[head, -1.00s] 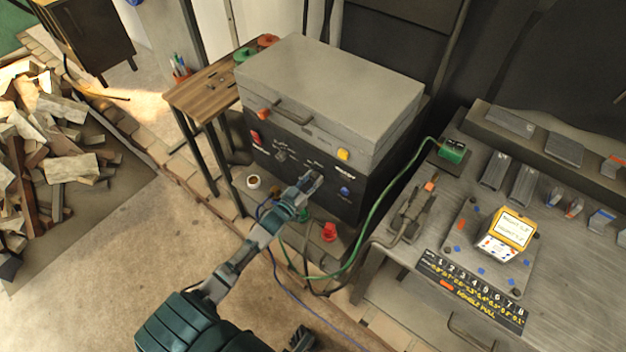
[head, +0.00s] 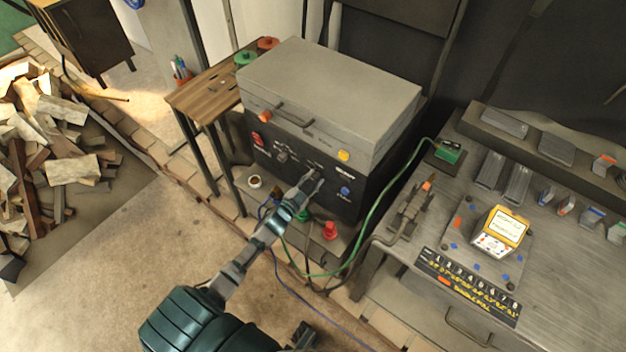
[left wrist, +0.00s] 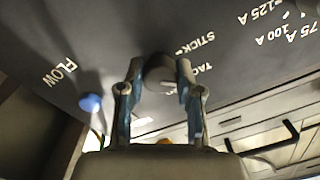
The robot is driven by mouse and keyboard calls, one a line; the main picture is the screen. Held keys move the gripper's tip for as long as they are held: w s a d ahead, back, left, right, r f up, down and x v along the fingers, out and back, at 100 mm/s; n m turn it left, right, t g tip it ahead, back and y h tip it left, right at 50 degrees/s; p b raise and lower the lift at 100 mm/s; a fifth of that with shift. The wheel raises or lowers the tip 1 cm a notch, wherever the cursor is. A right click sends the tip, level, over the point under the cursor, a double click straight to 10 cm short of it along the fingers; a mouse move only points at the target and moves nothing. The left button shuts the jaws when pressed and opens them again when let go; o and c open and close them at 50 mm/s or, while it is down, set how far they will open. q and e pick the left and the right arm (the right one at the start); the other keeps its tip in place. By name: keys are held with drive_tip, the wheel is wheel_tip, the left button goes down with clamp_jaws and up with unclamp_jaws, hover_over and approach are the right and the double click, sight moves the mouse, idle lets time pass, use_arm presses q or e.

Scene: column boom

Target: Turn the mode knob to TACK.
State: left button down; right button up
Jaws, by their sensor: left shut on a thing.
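The welder (head: 300,155) is a grey-lidded box with a black front panel in the middle of the head view. My left gripper (head: 316,178) reaches its front panel and hides most of the mode knob there. In the left wrist view the mode knob (left wrist: 156,78) is a dark round shape between the two fingers of my left gripper (left wrist: 160,82), which are shut on it. The words STICK and TACK are printed on the panel to the right of the knob. TACK is partly hidden by a finger. Which word the knob points at I cannot tell.
A blue knob (left wrist: 90,102) by the word FLOW is left of the fingers in the wrist view. A workbench (head: 400,262) with a yellow meter (head: 506,226) stands at right. A green cable (head: 385,205) hangs between welder and bench. Split wood (head: 60,170) lies at left.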

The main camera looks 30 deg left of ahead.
use_arm(q)
drive_tip(key=shift+f, duration=0.15)
idle(0.4)
drive_tip(key=c, duration=0.8)
unclamp_jaws()
drive_tip(key=shift+o, duration=0.2)
drive_tip(key=shift+s, duration=0.2)
drive_tip(key=s, duration=1.1)
drive_tip(key=shift+s+a, duration=0.35)
drive_tip(key=shift+f, duration=0.1)
